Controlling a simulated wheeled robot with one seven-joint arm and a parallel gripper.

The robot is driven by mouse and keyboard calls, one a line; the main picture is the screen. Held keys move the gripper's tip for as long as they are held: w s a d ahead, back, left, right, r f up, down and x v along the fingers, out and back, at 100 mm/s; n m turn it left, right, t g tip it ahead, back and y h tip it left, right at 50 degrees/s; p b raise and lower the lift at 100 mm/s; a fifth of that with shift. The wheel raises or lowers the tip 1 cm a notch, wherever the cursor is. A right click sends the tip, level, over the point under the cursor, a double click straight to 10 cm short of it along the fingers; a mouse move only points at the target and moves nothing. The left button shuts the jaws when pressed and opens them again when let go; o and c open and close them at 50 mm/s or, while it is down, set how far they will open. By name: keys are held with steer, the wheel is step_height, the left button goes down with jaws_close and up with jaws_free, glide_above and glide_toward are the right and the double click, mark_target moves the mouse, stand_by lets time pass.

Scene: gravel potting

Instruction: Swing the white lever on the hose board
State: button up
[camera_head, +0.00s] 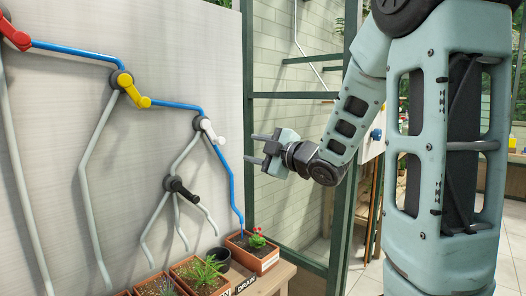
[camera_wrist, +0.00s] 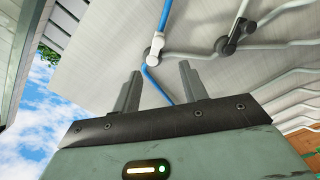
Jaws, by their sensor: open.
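The white lever (camera_head: 212,131) sits on a dark round pivot on the grey hose board (camera_head: 160,40), at the junction of blue and grey pipes. It points down and to the right in the head view. It also shows in the wrist view (camera_wrist: 155,46), ahead of the fingers and a little above them in the picture. My gripper (camera_head: 252,149) is open and empty, to the right of the white lever and apart from it. In the wrist view its two fingers (camera_wrist: 158,85) stand apart with board and blue pipe behind them.
A red lever (camera_head: 15,34) and a yellow lever (camera_head: 134,92) sit up and left on the board. A black lever (camera_head: 182,188) sits below the white one and also shows in the wrist view (camera_wrist: 238,32). Planters (camera_head: 262,262) stand below. A green post (camera_head: 343,150) stands behind my arm.

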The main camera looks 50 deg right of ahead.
steer(key=shift+s, duration=1.15)
